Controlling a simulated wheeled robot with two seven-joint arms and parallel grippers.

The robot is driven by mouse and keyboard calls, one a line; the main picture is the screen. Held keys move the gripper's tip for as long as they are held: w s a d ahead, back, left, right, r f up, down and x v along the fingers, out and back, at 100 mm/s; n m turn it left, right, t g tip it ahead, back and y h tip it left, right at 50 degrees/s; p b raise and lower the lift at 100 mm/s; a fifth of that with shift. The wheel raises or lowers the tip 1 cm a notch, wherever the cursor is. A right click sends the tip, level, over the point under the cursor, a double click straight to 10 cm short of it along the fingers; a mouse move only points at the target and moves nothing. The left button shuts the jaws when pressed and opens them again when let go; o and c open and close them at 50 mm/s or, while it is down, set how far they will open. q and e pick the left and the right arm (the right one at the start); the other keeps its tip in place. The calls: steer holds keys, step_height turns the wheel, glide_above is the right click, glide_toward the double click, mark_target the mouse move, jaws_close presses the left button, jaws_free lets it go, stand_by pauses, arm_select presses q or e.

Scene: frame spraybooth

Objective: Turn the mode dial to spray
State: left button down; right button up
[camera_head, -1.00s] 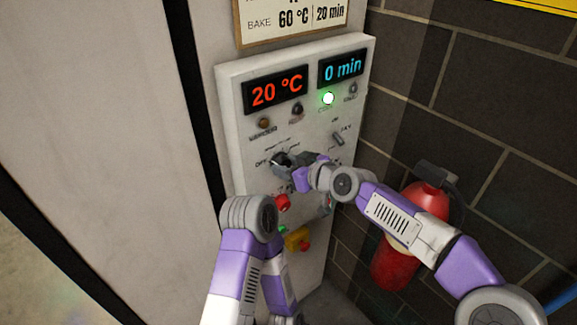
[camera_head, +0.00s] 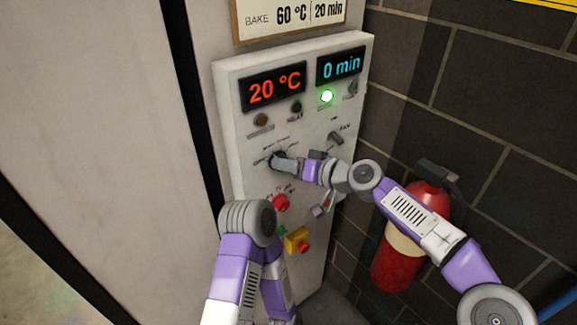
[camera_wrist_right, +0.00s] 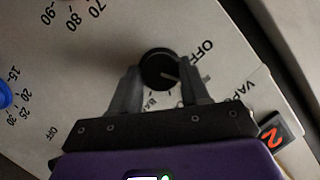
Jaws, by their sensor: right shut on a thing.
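The mode dial (camera_head: 277,157) is a round black knob on the white control panel (camera_head: 228,97), left of centre below the displays. My right gripper (camera_head: 282,161) is shut on it. In the right wrist view the dial (camera_wrist_right: 156,66) sits between the two fingers of the gripper (camera_wrist_right: 161,74). A pale pointer line on the dial points right and slightly down, below the OFF label (camera_wrist_right: 205,49). The fingers cover some of the labels around it, and I cannot read a spray label.
A red button (camera_head: 281,202) and a yellow-backed red button (camera_head: 299,241) are below the dial. A fire extinguisher (camera_head: 391,266) hangs on the brick wall at right.

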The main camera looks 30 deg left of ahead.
stand_by(0.5)
steer(key=o, duration=1.1)
steer(key=shift+c, duration=0.2)
steer(key=b+v, duration=0.1)
steer(key=v, duration=0.6)
steer(key=shift+d, duration=0.25)
